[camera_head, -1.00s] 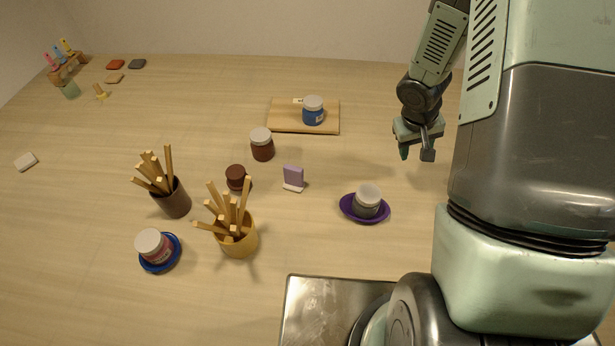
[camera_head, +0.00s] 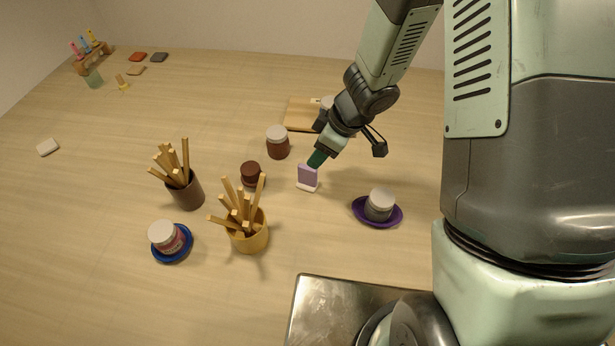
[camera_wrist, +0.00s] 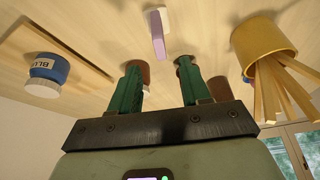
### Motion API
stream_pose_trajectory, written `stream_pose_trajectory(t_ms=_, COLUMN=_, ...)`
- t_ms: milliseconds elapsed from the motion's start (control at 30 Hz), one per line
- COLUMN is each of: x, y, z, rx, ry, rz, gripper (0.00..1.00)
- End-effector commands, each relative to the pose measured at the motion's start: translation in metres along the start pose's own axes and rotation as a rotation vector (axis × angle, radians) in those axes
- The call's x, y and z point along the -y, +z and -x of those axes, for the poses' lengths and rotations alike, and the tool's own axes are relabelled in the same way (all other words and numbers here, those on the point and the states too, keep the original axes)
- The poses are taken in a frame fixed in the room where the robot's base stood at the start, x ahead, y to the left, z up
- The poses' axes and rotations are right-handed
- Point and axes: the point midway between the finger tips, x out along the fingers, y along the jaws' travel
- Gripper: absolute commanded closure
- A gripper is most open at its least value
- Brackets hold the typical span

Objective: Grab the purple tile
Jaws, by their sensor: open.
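The purple tile (camera_head: 308,174) stands upright on the table with a pale strip at its foot. It is left of the purple dish (camera_head: 359,208) and right of a dark brown jar.
Close by stand a dark brown jar (camera_head: 251,170), a white-lidded brown jar (camera_head: 278,146) and a yellow cup of sticks (camera_head: 250,238). A grey jar (camera_head: 379,205) sits on the purple dish. My arm partly covers the wooden board (camera_head: 300,113) and blue jar (camera_wrist: 47,69).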

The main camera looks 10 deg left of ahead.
Motion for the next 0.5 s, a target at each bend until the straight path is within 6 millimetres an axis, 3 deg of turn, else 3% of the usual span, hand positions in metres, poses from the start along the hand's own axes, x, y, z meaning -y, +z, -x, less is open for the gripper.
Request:
stream_pose_trajectory(t_ms=300, x=0.0, y=0.002, z=-0.045, rx=0.0, ry=-0.002, rz=-0.004, gripper=0.53)
stream_pose_trajectory(t_ms=500, x=0.0, y=0.001, z=-0.056, rx=0.0, ry=0.001, rz=-0.002, gripper=0.53)
